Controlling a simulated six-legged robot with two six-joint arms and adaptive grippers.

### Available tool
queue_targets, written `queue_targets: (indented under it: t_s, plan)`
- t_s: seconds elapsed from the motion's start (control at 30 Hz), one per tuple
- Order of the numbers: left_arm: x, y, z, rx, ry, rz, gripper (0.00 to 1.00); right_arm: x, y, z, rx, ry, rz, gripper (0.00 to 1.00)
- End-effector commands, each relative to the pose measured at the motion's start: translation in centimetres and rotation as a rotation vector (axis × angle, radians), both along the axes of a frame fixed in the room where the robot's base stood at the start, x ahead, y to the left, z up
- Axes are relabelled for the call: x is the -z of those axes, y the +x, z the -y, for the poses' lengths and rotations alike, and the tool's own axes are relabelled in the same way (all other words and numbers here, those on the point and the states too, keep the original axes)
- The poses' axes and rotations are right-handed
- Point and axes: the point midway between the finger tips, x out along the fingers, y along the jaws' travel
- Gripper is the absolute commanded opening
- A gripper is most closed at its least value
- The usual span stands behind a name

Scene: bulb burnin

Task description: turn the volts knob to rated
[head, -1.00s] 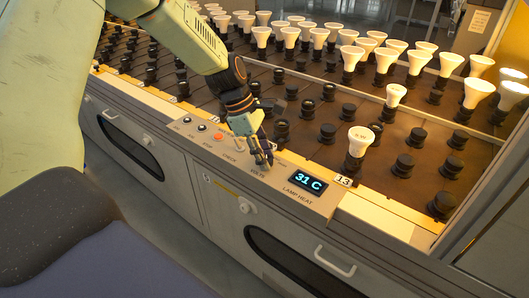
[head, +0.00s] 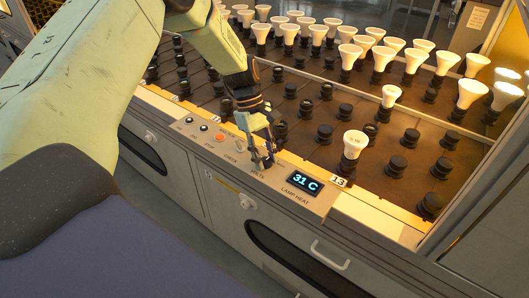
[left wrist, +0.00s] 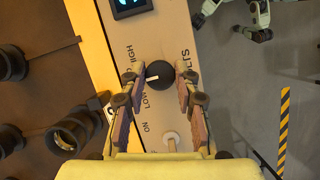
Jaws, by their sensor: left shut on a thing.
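The black volts knob (left wrist: 159,75) shows in the left wrist view, on the pale panel next to the word VOLTS. Its white pointer mark points left in that view, towards the scale between LOW and HIGH. The label there is partly hidden by a finger. My left gripper (left wrist: 159,88) is shut on the knob, one finger on each side. In the head view my left gripper (head: 262,160) reaches down to the panel and hides the knob. My right gripper is in neither view.
The lamp heat display (head: 304,184) reads 31 C, just right of the gripper. A toggle switch (left wrist: 170,140) is near the fingers in the wrist view. An orange button (head: 220,138) lies further left. A bulb (head: 353,144) and black sockets stand behind on the rack.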

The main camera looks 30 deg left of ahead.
Motion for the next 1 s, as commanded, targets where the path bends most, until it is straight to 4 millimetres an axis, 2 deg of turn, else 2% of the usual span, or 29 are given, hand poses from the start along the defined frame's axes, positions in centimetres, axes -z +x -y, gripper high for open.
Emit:
queue_targets:
  t_s: [0.5,0.53,0.8,1.0]
  plan:
    - [-0.01,0.01,0.04,0.022,0.000,-0.001,0.00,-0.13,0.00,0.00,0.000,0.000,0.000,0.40]
    - [-0.02,0.01,0.04,0.021,0.000,-0.001,0.33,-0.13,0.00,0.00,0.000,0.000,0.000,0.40]
    - [-0.01,0.01,0.02,0.021,0.000,0.000,0.54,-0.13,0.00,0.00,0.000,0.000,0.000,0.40]
    - [0.00,0.02,0.01,0.021,0.000,0.000,0.54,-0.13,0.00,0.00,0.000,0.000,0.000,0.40]
